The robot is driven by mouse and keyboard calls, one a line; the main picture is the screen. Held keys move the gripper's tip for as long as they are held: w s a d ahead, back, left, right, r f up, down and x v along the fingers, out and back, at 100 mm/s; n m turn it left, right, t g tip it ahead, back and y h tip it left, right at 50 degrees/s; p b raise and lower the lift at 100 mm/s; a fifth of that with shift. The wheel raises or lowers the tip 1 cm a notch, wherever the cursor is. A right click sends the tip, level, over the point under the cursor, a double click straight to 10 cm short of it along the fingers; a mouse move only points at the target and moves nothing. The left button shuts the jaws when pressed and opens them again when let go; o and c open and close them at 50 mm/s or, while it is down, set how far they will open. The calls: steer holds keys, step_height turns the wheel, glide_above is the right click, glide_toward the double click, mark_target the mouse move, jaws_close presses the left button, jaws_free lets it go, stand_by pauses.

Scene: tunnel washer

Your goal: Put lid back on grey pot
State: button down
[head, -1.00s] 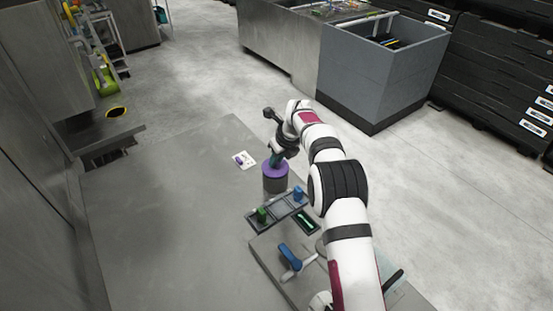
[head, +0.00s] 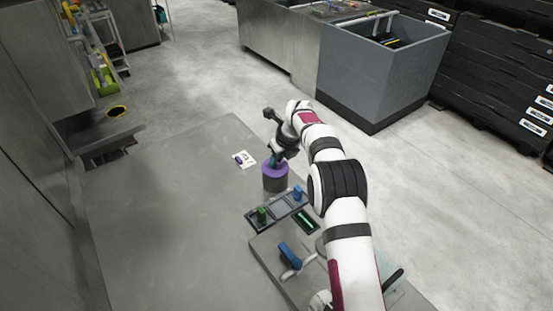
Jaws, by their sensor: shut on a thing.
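The grey pot (head: 275,184) stands upright on the metal table near its far right edge. The purple lid (head: 270,171) is at the top of the pot and looks level. My gripper (head: 275,160) points down over the lid and is shut on its handle, which is mostly hidden by the fingers. I cannot tell from this view whether the lid touches the pot's rim all round.
A dark tray (head: 278,207) with a green piece (head: 262,215) and a blue piece (head: 298,193) lies just in front of the pot. A blue-handled valve (head: 290,255) is nearer. A white card (head: 244,159) lies left of the pot. The table's left part is clear.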

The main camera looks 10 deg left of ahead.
stand_by(0.3)
steer(key=shift+c, duration=1.5)
jaws_free()
steer(key=shift+r, duration=3.5)
jaws_close()
steer(key=shift+f, duration=0.25)
steer(key=shift+f, duration=2.65)
